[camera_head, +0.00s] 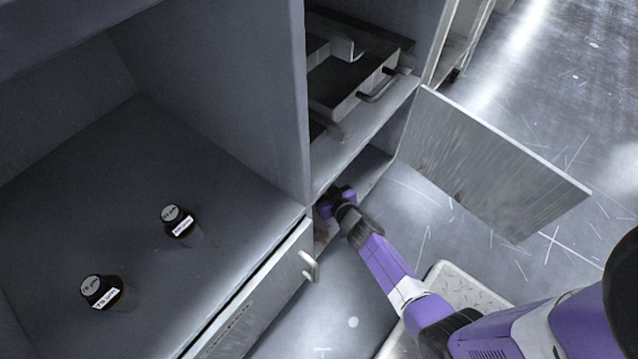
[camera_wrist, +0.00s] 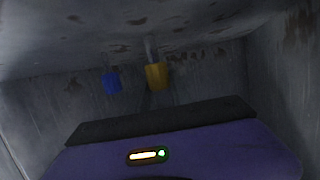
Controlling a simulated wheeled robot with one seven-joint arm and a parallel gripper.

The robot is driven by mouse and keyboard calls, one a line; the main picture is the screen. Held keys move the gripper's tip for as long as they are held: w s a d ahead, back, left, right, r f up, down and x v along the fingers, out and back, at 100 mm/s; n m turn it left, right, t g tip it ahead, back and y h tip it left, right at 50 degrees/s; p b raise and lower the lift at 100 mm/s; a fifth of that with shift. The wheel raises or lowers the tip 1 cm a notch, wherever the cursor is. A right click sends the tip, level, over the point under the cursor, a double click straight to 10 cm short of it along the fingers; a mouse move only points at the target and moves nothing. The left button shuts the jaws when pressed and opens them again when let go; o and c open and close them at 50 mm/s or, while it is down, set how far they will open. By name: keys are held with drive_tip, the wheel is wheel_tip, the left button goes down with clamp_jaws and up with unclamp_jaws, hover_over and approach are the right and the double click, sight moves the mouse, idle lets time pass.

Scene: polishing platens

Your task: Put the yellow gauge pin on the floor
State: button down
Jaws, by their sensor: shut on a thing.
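The yellow gauge pin (camera_wrist: 156,76) shows in the wrist view, straight ahead of my gripper (camera_wrist: 154,92), with a thin grey shank at its yellow end. My gripper is shut on it; the dark fingers are hard to make out. In the head view my gripper (camera_head: 334,203) reaches into the low compartment of the cabinet, and the pin is hidden there. The bare grey floor (camera_head: 415,215) shows beside the cabinet, below its open door.
A blue pin (camera_wrist: 112,81) is just left of the yellow one. The open door panel (camera_head: 490,165) juts out right of my arm. Two dark labelled bottles, one nearer (camera_head: 103,292) and one farther (camera_head: 180,222), stand on the left shelf. A drawer unit (camera_head: 350,85) sits above the low compartment.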

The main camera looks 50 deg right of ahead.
drive_tip(key=shift+f, duration=0.1)
drive_tip(key=c, duration=1.1)
unclamp_jaws()
drive_tip(key=shift+c, duration=0.2)
drive_tip(key=shift+r, duration=0.2)
drive_tip(key=p+v, duration=0.5)
drive_tip(key=v, duration=0.7)
drive_tip(key=s+a+r+n+y, duration=0.1)
drive_tip(key=s+a+r, duration=0.45)
drive_tip(key=a, duration=0.25)
drive_tip(key=s+a+r+n+y, duration=0.1)
drive_tip(key=s+a+r, duration=0.2)
drive_tip(key=s+r, duration=0.2)
drive_tip(key=s+a+r+n+y, duration=0.1)
drive_tip(key=s+a+r, duration=0.3)
drive_tip(key=r, duration=0.8)
drive_tip(key=s+a+r+n+t+y, duration=0.1)
drive_tip(key=s+a+r+y, duration=0.1)
drive_tip(key=s+r, duration=0.3)
wheel_tip(320, 180, up, 4)
drive_tip(key=shift+s+a+r, duration=0.2)
drive_tip(key=shift+s+a, duration=0.15)
drive_tip(key=shift+a, duration=0.35)
